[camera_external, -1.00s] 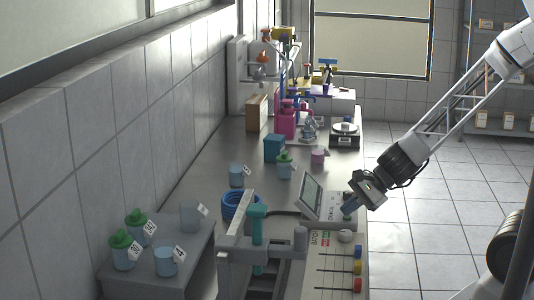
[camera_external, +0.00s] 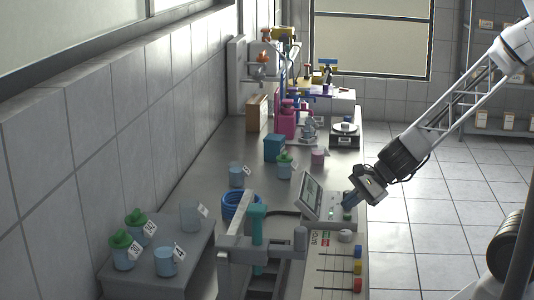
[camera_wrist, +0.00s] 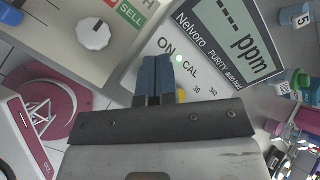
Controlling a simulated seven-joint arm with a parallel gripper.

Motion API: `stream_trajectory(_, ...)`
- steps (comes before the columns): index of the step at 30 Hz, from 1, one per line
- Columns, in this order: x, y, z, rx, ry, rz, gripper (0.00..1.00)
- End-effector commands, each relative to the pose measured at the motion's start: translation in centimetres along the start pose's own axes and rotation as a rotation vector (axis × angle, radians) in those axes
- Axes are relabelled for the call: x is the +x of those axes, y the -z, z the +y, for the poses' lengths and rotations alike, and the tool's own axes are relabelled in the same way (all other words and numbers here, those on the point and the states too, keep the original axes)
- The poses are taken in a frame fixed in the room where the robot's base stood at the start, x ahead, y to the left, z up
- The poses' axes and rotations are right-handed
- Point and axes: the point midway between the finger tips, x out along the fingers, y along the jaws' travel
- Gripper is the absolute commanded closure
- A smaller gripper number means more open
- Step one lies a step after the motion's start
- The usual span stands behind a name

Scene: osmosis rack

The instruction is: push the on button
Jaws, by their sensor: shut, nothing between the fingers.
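The purity meter's display (camera_wrist: 229,37) reads dashes and "ppm" in the wrist view; the same tilted display (camera_external: 312,196) stands beside my gripper in the external view. The meter's panel (camera_wrist: 150,50) carries the labels ON and CAL. A yellow button (camera_wrist: 182,95) is partly hidden behind my fingers. My gripper (camera_wrist: 156,62) has its blue fingertips together and empty, over the panel just below ON. It also shows above the panel in the external view (camera_external: 347,202).
A control box with a white knob (camera_wrist: 94,34) and a SELL label is left of the meter. In the external view, sliders with coloured knobs (camera_external: 358,268) are at the front. A blue tubing coil (camera_external: 240,205) and several labelled cups stand to the left.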

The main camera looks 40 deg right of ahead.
Motion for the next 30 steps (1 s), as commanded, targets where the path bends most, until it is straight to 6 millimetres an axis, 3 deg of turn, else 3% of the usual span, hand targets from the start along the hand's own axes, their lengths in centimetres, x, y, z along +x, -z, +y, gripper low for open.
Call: stream_trajectory(30, -4.0, -2.9, -2.9, 0.000, 0.000, 0.000, 1.00)
